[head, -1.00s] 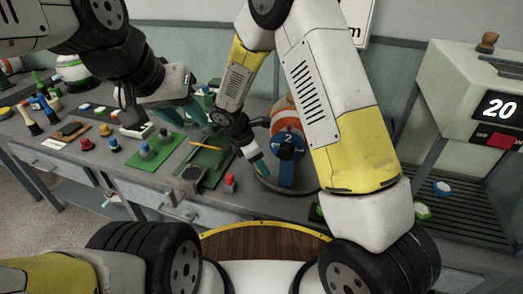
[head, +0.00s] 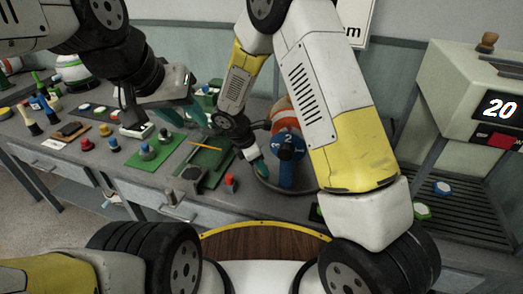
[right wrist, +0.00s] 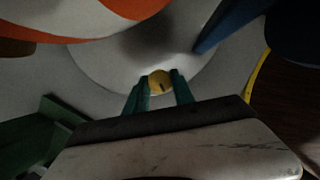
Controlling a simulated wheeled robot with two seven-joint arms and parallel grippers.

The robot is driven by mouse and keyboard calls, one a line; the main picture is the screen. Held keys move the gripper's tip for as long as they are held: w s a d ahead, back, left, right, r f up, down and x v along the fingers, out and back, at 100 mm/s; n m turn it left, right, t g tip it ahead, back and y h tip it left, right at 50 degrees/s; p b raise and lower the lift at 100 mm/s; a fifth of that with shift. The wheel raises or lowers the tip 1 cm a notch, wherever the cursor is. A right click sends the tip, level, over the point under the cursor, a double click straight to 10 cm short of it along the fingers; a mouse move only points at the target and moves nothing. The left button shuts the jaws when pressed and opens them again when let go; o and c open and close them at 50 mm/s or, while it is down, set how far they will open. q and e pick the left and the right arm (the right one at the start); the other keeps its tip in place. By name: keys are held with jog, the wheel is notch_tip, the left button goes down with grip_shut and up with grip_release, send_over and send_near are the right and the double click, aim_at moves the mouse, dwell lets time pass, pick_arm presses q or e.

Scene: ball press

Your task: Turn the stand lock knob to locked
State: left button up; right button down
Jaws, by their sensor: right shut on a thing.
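The stand lock knob (right wrist: 160,81) is a small round yellow knob with a dark mark, low on the grey stand (right wrist: 105,65) in the right wrist view. My right gripper (right wrist: 160,90) has its two teal fingers on either side of it, shut on it. In the head view my right gripper (head: 257,166) is at the stand's left side, and the knob is hidden there. An orange and white ball (head: 284,108) sits behind a blue numbered dial (head: 288,147). My left gripper (head: 175,118) hangs over the bench at left, fingers apart, apparently empty.
Green trays (head: 153,152) and several coloured knobs and tools cover the bench to the left. A machine with a display reading 20 (head: 497,108) is at right.

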jog(key=shift+w, duration=0.1)
jog(key=m+g, duration=0.2)
jog(key=m, duration=0.3)
jog(key=shift+w, duration=0.1)
jog(key=m+g, duration=0.1)
jog(key=m, duration=0.3)
jog(key=shift+w+m+g, duration=0.15)
jog(key=shift+m+g, duration=0.25)
dwell(0.3)
jog(key=c, duration=1.1)
grip_release()
jog(key=shift+o, duration=0.2)
jog(key=v, duration=0.8)
